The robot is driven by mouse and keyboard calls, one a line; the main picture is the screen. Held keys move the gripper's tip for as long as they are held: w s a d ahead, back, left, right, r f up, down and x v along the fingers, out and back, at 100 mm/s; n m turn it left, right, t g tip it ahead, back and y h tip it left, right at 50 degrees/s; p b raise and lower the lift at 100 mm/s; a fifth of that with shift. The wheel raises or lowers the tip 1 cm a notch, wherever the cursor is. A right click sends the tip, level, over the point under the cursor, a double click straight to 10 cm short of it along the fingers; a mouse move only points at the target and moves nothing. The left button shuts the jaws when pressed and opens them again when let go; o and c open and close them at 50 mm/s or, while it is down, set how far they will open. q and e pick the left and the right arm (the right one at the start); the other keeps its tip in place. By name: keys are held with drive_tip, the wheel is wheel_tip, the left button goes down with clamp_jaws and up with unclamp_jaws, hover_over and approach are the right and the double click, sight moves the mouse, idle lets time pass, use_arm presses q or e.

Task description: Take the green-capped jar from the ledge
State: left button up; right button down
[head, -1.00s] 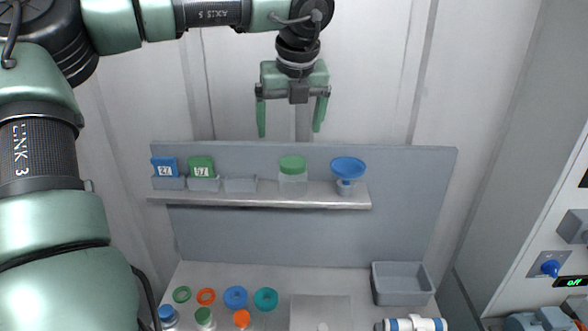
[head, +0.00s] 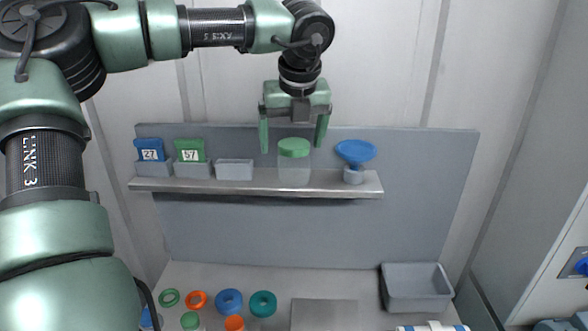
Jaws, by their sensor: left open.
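The green-capped jar (head: 294,166) stands upright on the grey ledge (head: 224,187), with a clear body and a green lid. My left gripper (head: 293,143) hangs fingers down over it, open. In the head view its two green fingertips show on either side of the lid, one left and one right. I cannot tell whether the fingers are level with the jar in depth or still in front of it. No contact with the jar is visible. My right gripper is not in the view.
On the ledge, a blue card (head: 149,150) and a green card (head: 190,151) stand in holders left of an empty grey bin (head: 234,170). A blue funnel (head: 355,152) stands close on the jar's right. Below are several coloured rings, bottles and a grey tray (head: 417,288).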

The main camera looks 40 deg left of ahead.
sight(293, 159)
use_arm(q)
drive_tip(key=shift+p+x, duration=0.5)
drive_tip(key=shift+x, duration=0.35)
drive_tip(key=x, duration=0.1)
drive_tip(key=p+x, duration=0.1)
drive_tip(key=x, duration=0.1)
drive_tip(key=p+x, duration=0.1)
drive_tip(key=shift+w+f, duration=0.3)
drive_tip(key=shift+w, duration=0.05)
drive_tip(key=c, duration=1.5)
